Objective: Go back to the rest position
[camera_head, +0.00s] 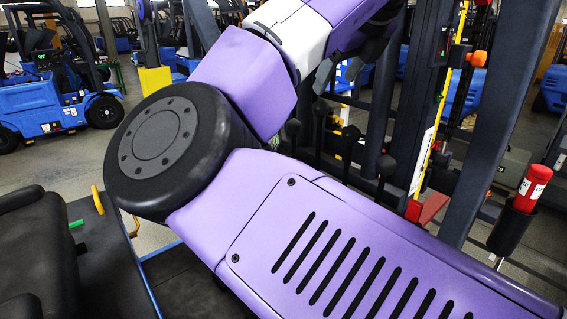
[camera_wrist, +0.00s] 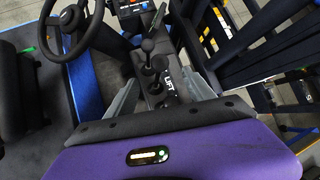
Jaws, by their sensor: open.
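My gripper (camera_wrist: 158,98) is open in the wrist view, with one grey finger on each side of a row of black-knobbed levers. The knob of one lever (camera_wrist: 148,45) shows beyond the fingers, and a label reading "LIFT" is beside the row. Nothing is visibly held. Whether a finger touches a lever cannot be told. In the head view my gripper (camera_head: 339,73) is at the top centre, above black lever knobs (camera_head: 386,165). My purple arm crosses the picture and hides much of the truck's cab.
A black steering wheel (camera_wrist: 68,28) and a seat (camera_wrist: 20,92) are left in the wrist view. Dark mast uprights (camera_head: 505,110) and a red-capped cylinder (camera_head: 531,188) stand right in the head view. Blue forklifts (camera_head: 55,105) are parked behind, with open floor at the left.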

